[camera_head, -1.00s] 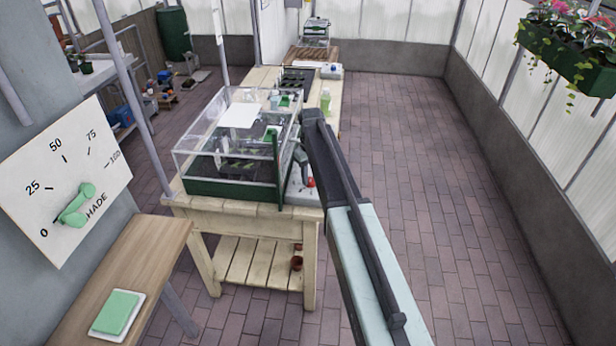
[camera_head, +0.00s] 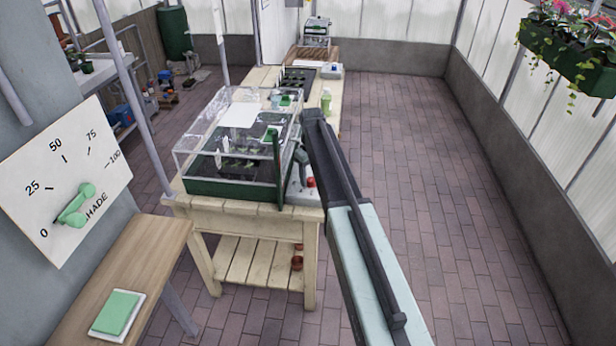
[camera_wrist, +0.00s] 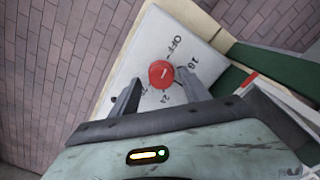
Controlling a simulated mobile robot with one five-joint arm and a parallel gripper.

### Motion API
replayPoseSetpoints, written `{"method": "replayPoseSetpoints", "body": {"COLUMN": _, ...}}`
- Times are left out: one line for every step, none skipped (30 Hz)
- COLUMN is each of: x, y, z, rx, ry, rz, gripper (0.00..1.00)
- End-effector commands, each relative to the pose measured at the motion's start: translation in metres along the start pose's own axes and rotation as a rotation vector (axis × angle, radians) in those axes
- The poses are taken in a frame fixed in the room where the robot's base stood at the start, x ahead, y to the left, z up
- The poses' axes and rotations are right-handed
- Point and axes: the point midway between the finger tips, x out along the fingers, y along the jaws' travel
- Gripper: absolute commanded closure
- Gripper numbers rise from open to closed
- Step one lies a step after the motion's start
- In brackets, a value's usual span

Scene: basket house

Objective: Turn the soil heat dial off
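The soil heat dial is a round red knob (camera_wrist: 160,73) with a white mark on a pale panel (camera_wrist: 185,42) in the wrist view. The mark's exact setting is hard to tell. My gripper (camera_wrist: 158,86) is open, its fingertips on either side of the knob; whether they touch it cannot be told. In the head view the red knob (camera_head: 311,182) shows at the near right corner of the bench, just below my gripper (camera_head: 299,170).
A clear-lidded propagator (camera_head: 230,187) stands left of the panel on the wooden bench (camera_head: 240,208). A shade dial board (camera_head: 100,150) with a green handle is on the left wall. A bottle (camera_head: 326,101) stands farther back. The brick floor at right is clear.

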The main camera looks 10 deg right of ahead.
Motion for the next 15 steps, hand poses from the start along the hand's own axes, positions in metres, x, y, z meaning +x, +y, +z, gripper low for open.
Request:
{"method": "replayPoseSetpoints", "body": {"x": 0.000, "y": 0.000, "z": 0.000, "rx": 0.000, "ry": -0.001, "rz": -0.001, "gripper": 0.46}}
{"method": "replayPoseSetpoints", "body": {"x": 0.000, "y": 0.000, "z": 0.001, "rx": 0.000, "ry": -0.001, "rz": -0.001, "gripper": 0.46}}
{"method": "replayPoseSetpoints", "body": {"x": 0.000, "y": 0.000, "z": 0.001, "rx": 0.000, "ry": -0.002, "rz": -0.001, "gripper": 0.46}}
{"method": "replayPoseSetpoints", "body": {"x": 0.000, "y": 0.000, "z": 0.001, "rx": 0.000, "ry": -0.002, "rz": -0.001, "gripper": 0.46}}
{"method": "replayPoseSetpoints", "body": {"x": 0.000, "y": 0.000, "z": 0.001, "rx": 0.001, "ry": -0.002, "rz": -0.002, "gripper": 0.46}}
{"method": "replayPoseSetpoints", "body": {"x": 0.000, "y": -0.001, "z": 0.001, "rx": 0.001, "ry": -0.002, "rz": -0.002, "gripper": 0.46}}
{"method": "replayPoseSetpoints", "body": {"x": 0.000, "y": -0.001, "z": 0.001, "rx": 0.001, "ry": -0.003, "rz": -0.002, "gripper": 0.46}}
{"method": "replayPoseSetpoints", "body": {"x": -0.001, "y": -0.001, "z": 0.001, "rx": 0.001, "ry": -0.003, "rz": -0.002, "gripper": 0.46}}
{"method": "replayPoseSetpoints", "body": {"x": -0.003, "y": -0.001, "z": 0.001, "rx": 0.001, "ry": -0.003, "rz": -0.002, "gripper": 0.46}}
{"method": "replayPoseSetpoints", "body": {"x": -0.004, "y": -0.001, "z": 0.001, "rx": 0.001, "ry": -0.003, "rz": -0.002, "gripper": 0.46}}
{"method": "replayPoseSetpoints", "body": {"x": -0.007, "y": -0.001, "z": 0.001, "rx": 0.001, "ry": -0.003, "rz": -0.002, "gripper": 0.46}}
{"method": "replayPoseSetpoints", "body": {"x": -0.011, "y": -0.001, "z": 0.001, "rx": 0.001, "ry": -0.003, "rz": -0.002, "gripper": 0.46}}
{"method": "replayPoseSetpoints", "body": {"x": -0.015, "y": -0.001, "z": 0.001, "rx": 0.001, "ry": -0.003, "rz": -0.002, "gripper": 0.46}}
{"method": "replayPoseSetpoints", "body": {"x": -0.019, "y": -0.001, "z": 0.001, "rx": 0.001, "ry": -0.003, "rz": -0.002, "gripper": 0.46}}
{"method": "replayPoseSetpoints", "body": {"x": -0.026, "y": 0.000, "z": 0.001, "rx": 0.001, "ry": -0.003, "rz": -0.002, "gripper": 0.46}}
